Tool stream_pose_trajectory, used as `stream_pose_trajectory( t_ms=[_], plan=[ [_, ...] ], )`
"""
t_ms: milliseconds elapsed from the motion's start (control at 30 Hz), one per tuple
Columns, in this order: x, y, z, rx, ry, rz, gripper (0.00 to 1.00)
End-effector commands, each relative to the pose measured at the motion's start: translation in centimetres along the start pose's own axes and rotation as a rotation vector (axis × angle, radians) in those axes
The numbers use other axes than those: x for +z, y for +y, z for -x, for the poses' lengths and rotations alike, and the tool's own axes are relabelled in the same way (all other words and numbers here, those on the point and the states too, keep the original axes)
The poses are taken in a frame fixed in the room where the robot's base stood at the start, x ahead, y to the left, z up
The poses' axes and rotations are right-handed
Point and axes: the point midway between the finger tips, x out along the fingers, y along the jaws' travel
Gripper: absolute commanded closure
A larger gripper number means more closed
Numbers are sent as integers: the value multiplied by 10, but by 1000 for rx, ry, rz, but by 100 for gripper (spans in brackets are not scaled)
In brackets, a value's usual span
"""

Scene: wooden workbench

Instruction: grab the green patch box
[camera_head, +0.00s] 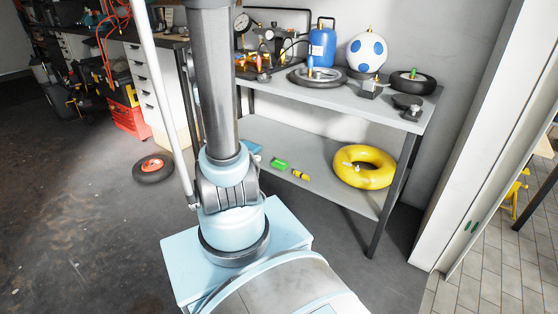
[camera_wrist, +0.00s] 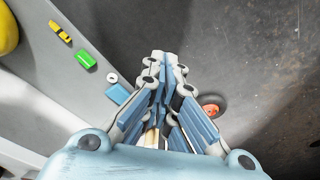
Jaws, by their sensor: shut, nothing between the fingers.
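The green patch box (camera_head: 279,163) is a small bright green block lying on the lower grey shelf of the workbench. In the wrist view the green patch box (camera_wrist: 86,60) lies left of my gripper, on the same shelf. My gripper (camera_wrist: 160,62) is shut and empty, with its fingers pointing away from the wrist camera, apart from the box. I cannot make out my gripper in the head view.
A small yellow item (camera_head: 301,175) and a yellow inflated tube (camera_head: 345,178) lie right of the box on the shelf (camera_head: 335,194). A blue block (camera_wrist: 118,93) and white ring (camera_wrist: 112,77) lie near the box. The upper shelf (camera_head: 375,107) hangs above.

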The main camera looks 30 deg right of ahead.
Motion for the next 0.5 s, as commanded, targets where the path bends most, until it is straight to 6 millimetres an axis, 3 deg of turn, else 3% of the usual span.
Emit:
stream_pose_trajectory(
  t_ms=[100,500],
  plan=[
    [-31,6,-15,9,-2,-51,100],
    [-118,38,-83,38,-6,-218,100]
  ],
)
